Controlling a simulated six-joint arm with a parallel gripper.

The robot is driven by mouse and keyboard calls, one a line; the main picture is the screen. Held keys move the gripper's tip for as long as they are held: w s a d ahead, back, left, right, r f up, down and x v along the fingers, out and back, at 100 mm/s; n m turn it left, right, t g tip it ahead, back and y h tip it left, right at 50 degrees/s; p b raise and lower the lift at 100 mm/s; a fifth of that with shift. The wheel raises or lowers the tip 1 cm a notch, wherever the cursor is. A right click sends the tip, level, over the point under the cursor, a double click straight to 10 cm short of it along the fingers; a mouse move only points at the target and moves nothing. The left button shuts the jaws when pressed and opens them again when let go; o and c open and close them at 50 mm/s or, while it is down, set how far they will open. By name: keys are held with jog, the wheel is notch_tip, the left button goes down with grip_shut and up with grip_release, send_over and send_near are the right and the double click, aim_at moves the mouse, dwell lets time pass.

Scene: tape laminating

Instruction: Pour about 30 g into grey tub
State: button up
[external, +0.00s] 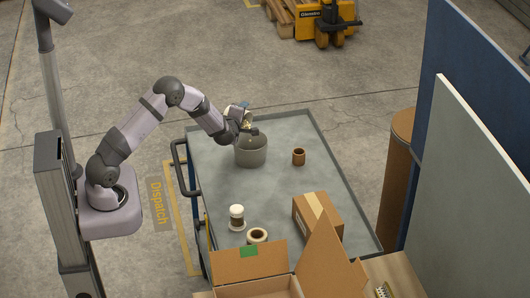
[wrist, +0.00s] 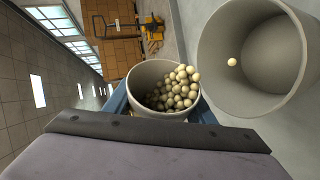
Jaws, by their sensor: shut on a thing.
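The grey tub (external: 251,152) stands upright on the far part of the grey cart top. My gripper (external: 243,115) is above its rim and shut on a pale cup (wrist: 139,76). The cup is tilted toward the tub, whose open mouth (wrist: 290,55) shows at the right of the wrist view. Several cream-coloured balls (wrist: 178,90) fill part of the cup and crowd toward its lip on the tub side. A single ball (wrist: 232,62) appears against the tub's inside; I cannot tell if it is falling or resting. Part of the tub's floor is out of frame.
An open carton (external: 240,266) is at the near edge. The cart's middle is clear.

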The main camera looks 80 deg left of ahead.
jog(key=shift+w+d+r+m+y, duration=0.1)
jog(key=shift+d+r+m+y, duration=0.05)
jog(key=shift+r+m+y, duration=0.3)
dwell(2.0)
jog(key=shift+f, duration=0.2)
jog(key=n+h, duration=0.1)
jog(key=a, duration=0.1)
jog(key=s+n+h+b, duration=0.1)
jog(key=shift+s+a+f+n+t+h, duration=0.1)
jog(key=shift+a+f+n+t+h, duration=0.05)
jog(key=shift+f+n+t+h, duration=0.15)
jog(key=shift+r, duration=0.15)
